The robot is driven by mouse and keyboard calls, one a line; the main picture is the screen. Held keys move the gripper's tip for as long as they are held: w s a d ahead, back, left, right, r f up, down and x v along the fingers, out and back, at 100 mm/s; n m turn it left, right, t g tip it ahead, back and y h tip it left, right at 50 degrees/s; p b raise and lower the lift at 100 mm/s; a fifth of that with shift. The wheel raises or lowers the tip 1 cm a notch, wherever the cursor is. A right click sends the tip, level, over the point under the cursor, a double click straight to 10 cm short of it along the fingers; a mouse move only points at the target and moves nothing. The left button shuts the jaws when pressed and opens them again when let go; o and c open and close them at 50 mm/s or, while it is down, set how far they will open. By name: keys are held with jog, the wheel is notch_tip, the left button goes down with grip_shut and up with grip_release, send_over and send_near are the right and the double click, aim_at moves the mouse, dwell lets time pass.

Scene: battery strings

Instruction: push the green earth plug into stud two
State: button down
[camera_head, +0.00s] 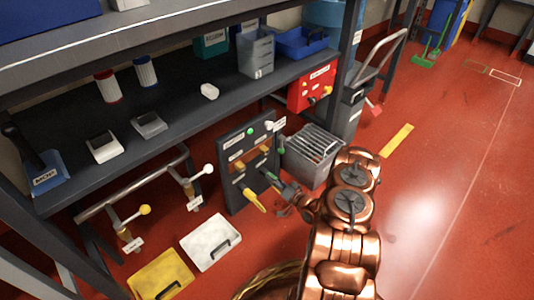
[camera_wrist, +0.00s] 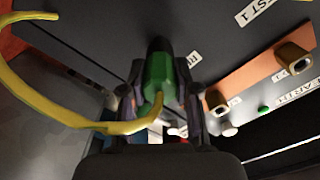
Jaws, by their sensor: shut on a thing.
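The green earth plug (camera_wrist: 158,75) is between the fingers of my gripper (camera_wrist: 157,100) in the wrist view. Its black end points at the dark panel, and a yellow cable (camera_wrist: 60,112) loops from it to the left. I cannot tell whether the tip touches the panel. Two brass studs, one upper (camera_wrist: 294,56) and one lower (camera_wrist: 217,101), stand on an orange bar to the right, apart from the plug. In the head view my gripper (camera_head: 287,190) is close in front of the dark panel (camera_head: 236,195).
A grey slatted box (camera_head: 315,143) stands right of the panel. A red box (camera_head: 312,88) hangs at the shelf end. Yellow (camera_head: 160,277) and white (camera_head: 211,241) trays lie on the red floor, left of my arm. The floor at right is open.

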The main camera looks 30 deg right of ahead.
jog(key=shift+p+v, duration=2)
jog(key=shift+v, duration=0.45)
dwell(0.7)
jog(key=p+v, duration=0.4)
jog(key=v, duration=0.1)
dwell(0.7)
jog(key=shift+a, duration=0.1)
